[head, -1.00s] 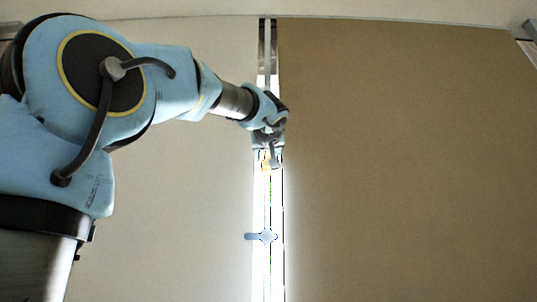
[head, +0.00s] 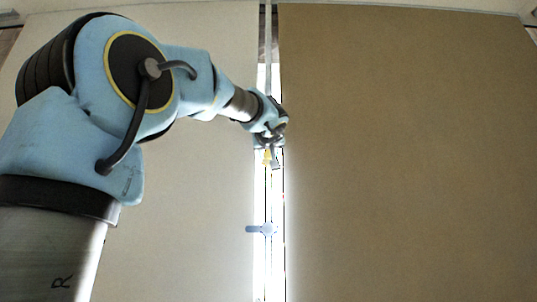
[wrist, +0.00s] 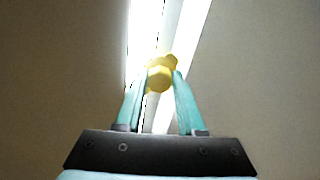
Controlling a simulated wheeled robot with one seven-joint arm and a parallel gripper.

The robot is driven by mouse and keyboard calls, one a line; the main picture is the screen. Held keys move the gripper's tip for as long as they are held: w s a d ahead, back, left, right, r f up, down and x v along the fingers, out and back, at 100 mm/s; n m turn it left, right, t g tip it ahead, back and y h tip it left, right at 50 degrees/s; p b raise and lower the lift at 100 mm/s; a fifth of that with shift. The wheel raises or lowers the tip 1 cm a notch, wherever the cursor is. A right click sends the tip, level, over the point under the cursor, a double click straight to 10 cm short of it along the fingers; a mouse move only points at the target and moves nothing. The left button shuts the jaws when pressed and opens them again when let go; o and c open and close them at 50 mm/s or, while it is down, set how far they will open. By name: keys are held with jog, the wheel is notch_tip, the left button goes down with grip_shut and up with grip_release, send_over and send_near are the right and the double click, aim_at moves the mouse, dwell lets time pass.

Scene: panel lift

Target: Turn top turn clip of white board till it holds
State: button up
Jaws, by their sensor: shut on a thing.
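The white board (head: 190,215) is the pale panel on the left in the head view. The top turn clip (head: 267,157) is a small yellow piece at the bright gap on the board's right edge, partly hidden by my gripper (head: 272,160). In the wrist view the yellow clip (wrist: 159,77) sits between the two fingertips of my gripper (wrist: 158,82), which is shut on it. A yellow lobe points to the upper right there. Whether the clip overlaps the board is hard to tell.
A brown panel (head: 410,150) stands right of the bright strip (head: 275,200). A lower blue-grey clip (head: 263,229) lies on the strip, its handle pointing left over the white board. The space in front of the brown panel is clear.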

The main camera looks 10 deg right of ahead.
grip_shut()
